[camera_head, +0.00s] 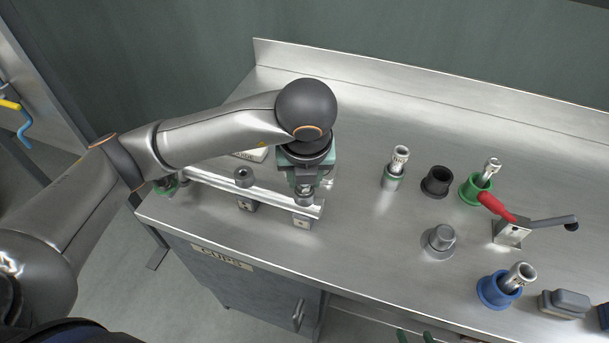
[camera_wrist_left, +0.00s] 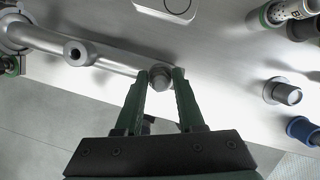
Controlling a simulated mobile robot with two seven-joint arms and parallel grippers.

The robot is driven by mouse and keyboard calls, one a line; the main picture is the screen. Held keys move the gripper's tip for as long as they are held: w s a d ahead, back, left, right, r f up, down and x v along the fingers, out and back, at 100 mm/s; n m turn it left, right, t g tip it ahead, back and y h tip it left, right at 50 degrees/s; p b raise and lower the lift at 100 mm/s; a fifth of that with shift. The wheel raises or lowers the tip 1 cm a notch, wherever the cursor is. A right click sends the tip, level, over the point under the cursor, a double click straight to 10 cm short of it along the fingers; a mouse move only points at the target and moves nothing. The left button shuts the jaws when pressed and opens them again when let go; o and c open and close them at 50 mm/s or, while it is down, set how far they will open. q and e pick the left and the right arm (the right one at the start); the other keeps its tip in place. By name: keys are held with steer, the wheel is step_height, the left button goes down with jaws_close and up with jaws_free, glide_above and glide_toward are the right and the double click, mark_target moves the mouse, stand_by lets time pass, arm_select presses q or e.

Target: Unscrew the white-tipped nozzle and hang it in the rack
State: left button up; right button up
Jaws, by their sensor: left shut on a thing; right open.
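A metal pipe (camera_head: 225,186) runs along the bench's left front edge, with upright round fittings on it. My left gripper (camera_head: 304,188) is at the pipe's right end, shut on a grey round fitting there. In the left wrist view its green fingers (camera_wrist_left: 160,82) stand on both sides of this fitting (camera_wrist_left: 161,73). I cannot tell whether it is the nozzle; no white tip shows. Another fitting (camera_head: 243,176) stands free to the left on the pipe. My right gripper (camera_head: 415,337) shows only as two separate green fingertips at the bottom edge, open. I cannot make out the rack.
The back of the bench is clear.

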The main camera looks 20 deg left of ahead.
arm_select(q)
steer(key=o, duration=0.7)
steer(key=shift+o, duration=0.2)
steer(key=m+h, duration=0.1)
steer(key=m, duration=0.5)
steer(key=shift+h, duration=0.4)
steer(key=m, duration=0.3)
steer(key=m+h, duration=0.1)
steer(key=m, duration=0.2)
steer(key=shift+g+h, duration=0.3)
steer(key=shift+c, duration=0.4)
